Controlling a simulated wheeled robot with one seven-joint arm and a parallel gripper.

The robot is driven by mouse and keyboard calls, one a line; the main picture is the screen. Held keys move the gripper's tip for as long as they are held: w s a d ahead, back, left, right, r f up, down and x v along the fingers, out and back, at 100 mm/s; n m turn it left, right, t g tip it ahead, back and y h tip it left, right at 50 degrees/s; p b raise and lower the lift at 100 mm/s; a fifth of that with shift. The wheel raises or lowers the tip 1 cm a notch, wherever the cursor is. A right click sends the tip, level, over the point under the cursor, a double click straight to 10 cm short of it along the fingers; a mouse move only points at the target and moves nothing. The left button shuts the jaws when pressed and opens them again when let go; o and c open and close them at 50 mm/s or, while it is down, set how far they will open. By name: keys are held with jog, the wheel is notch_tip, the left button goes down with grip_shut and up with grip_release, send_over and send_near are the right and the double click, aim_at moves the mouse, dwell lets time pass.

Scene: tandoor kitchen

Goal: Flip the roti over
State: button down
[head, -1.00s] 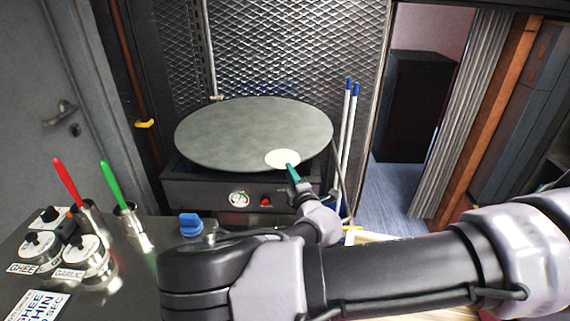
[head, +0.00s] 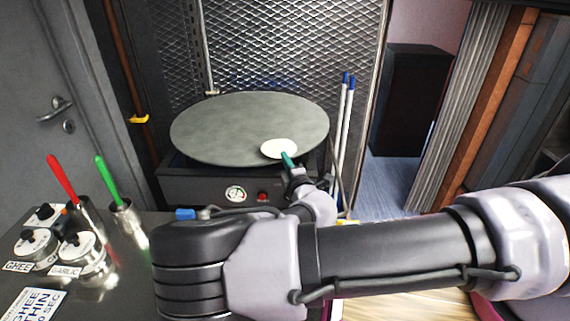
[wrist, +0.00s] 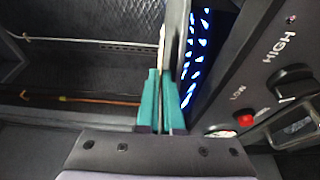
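The roti (head: 279,148) is a small pale disc at the front right of the round grey griddle (head: 220,135). My gripper (head: 287,158), with green fingertips, is at the roti's front edge. In the wrist view the two green fingers (wrist: 159,100) are close together, with the thin pale edge of the roti (wrist: 162,46) extending from between them. My gripper looks shut on the roti's edge. The roti appears nearly level, over the griddle top; any gap beneath it is hard to tell. The underside is hidden.
Blue-tipped poles (head: 346,120) stand close at the right. Red-handled (head: 63,177) and green-handled (head: 109,180) tools stand in metal holders at the left. Blue flames (wrist: 192,60) show under the griddle.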

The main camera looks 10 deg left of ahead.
jog(key=shift+r, duration=0.35)
jog(key=shift+s+d, duration=0.1)
